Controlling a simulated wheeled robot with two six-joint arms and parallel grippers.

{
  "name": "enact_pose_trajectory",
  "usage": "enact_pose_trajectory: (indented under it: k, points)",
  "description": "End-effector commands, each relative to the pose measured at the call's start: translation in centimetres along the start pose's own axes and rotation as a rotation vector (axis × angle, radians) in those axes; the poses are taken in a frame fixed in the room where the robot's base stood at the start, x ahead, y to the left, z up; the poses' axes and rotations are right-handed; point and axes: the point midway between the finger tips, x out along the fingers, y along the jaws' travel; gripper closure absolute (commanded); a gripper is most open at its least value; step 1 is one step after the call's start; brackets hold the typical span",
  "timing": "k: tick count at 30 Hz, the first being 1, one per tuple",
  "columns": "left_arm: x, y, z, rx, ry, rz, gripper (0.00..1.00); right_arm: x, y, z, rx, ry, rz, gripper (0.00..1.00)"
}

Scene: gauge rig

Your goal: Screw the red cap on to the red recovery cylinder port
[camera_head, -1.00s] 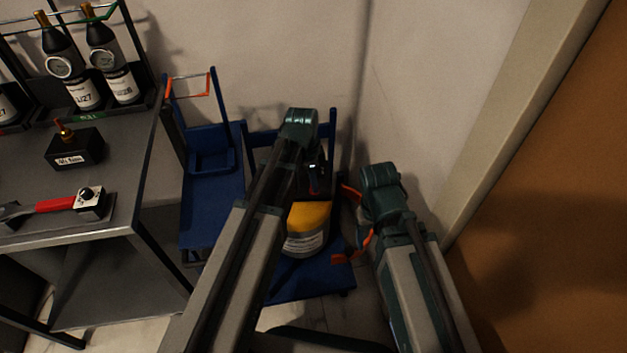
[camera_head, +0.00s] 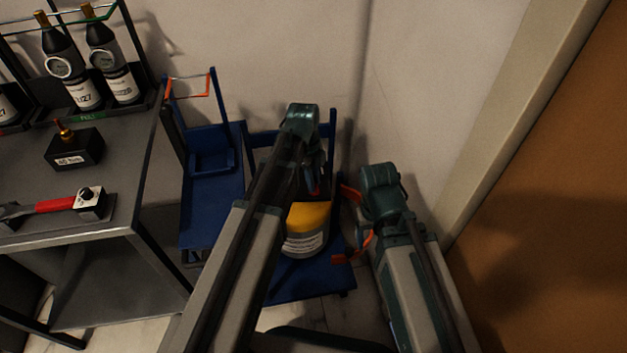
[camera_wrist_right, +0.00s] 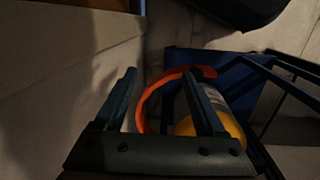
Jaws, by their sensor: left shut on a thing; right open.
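The recovery cylinder (camera_head: 306,216) has a yellow shoulder and a pale, labelled body. It stands upright on a blue cart; its top is largely hidden behind my left arm. My left gripper (camera_head: 315,186) is above the cylinder's top, shut on a small red piece (camera_head: 316,190), apparently the red cap. I cannot tell whether this touches the port, which I cannot make out. My right gripper (camera_wrist_right: 160,78) is open beside the cylinder, which also shows in the right wrist view (camera_wrist_right: 232,127). An orange curved piece (camera_wrist_right: 148,97) shows between its fingers; it does not look gripped.
The blue cart (camera_head: 315,284) holds the cylinder, with another blue cart (camera_head: 211,205) to its left. A grey bench (camera_head: 60,212) at left bears bottles, a black box (camera_head: 74,148) and a red-handled tool (camera_head: 56,205). Walls and an orange-brown door (camera_head: 560,200) close in the right.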

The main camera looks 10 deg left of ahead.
Motion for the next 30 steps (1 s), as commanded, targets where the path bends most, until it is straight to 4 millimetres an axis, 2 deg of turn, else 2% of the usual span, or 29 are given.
enact_pose_trajectory:
  k: [6,17,25,30]
  points:
    - [0.01,0.10,0.00,0.192,0.000,0.026,1.00,0.01,0.00,0.00,0.000,0.000,0.000,0.28]
    - [0.01,0.16,0.03,0.225,-0.001,0.032,1.00,0.02,0.00,0.00,0.000,0.000,0.000,0.28]
    - [0.01,0.13,0.07,0.544,-0.001,0.071,1.00,0.02,0.00,0.00,0.000,0.000,0.000,0.28]
    - [0.00,0.23,0.09,0.651,-0.001,0.086,1.00,0.02,0.00,0.00,0.000,0.000,0.000,0.28]
